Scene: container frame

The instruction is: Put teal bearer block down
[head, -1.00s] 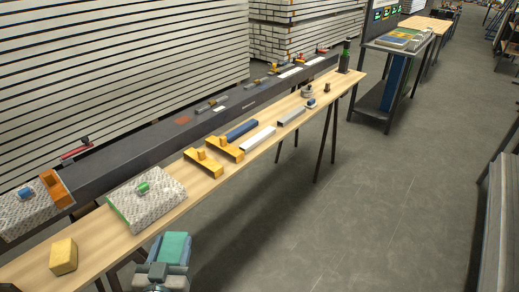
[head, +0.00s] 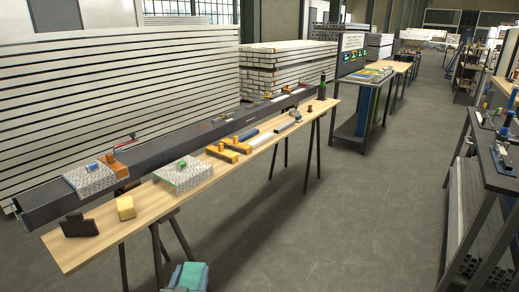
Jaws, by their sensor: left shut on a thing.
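The teal bearer block (head: 192,276) shows at the bottom edge of the head view, in front of the near edge of the wooden trestle table (head: 87,243). My left gripper (head: 178,287) is shut on it; the fingers are mostly cut off by the picture's lower edge. The block is held over the floor, apart from the table. My right gripper is not in view.
A long dark beam (head: 150,155) runs behind. Grey floor (head: 330,215) is clear; a dark workbench (head: 500,160) stands right.

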